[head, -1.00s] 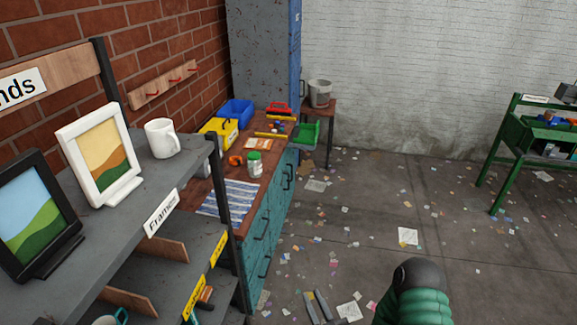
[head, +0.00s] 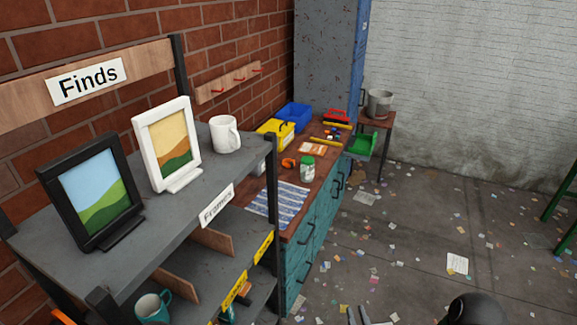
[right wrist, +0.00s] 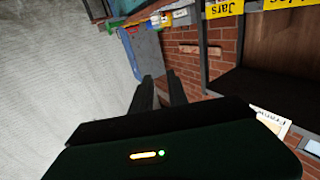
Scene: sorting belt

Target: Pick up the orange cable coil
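A small orange item (head: 288,162), which may be the orange cable coil, lies on the brown workbench top (head: 322,179) beside a green-lidded jar; it is too small to tell for sure. Another orange piece (head: 62,317) shows at the bottom left edge, mostly cut off. My left gripper is not in view.
A grey shelf unit (head: 75,264) with picture frames and mugs stands close at left. The workbench holds a blue bin (head: 294,116), a yellow bin (head: 276,132) and a striped cloth (head: 279,204).

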